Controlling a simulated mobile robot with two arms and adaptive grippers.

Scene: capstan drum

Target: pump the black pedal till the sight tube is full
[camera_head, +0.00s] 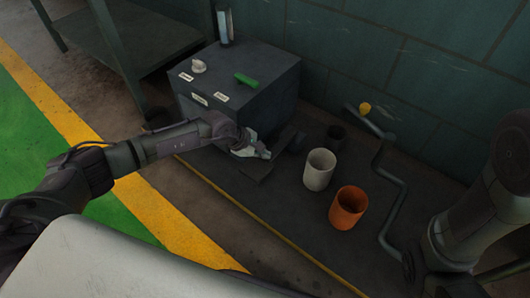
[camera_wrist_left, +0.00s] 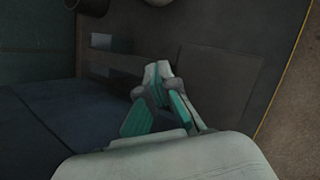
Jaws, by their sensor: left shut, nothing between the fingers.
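The sight tube (camera_head: 224,24) stands upright at the back of a dark box (camera_head: 238,88); it shows pale blue, but its level is too small to read. The black pedal (camera_head: 257,169) is a flat dark plate low in front of the box; in the left wrist view it appears as a dark plate (camera_wrist_left: 212,76). My left gripper (camera_head: 265,154) is shut and empty, its tips over or beside the pedal's upper edge. The tips also show in the left wrist view (camera_wrist_left: 158,72). I cannot tell whether they touch the pedal. My right gripper is out of view.
The box carries a green handle (camera_head: 246,80) and a white knob (camera_head: 198,66). A white cup (camera_head: 319,169), an orange cup (camera_head: 348,207) and a dark cup (camera_head: 335,138) stand right of the pedal. A bent pipe (camera_head: 392,185) runs beyond them. A bench (camera_head: 120,40) is at upper left.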

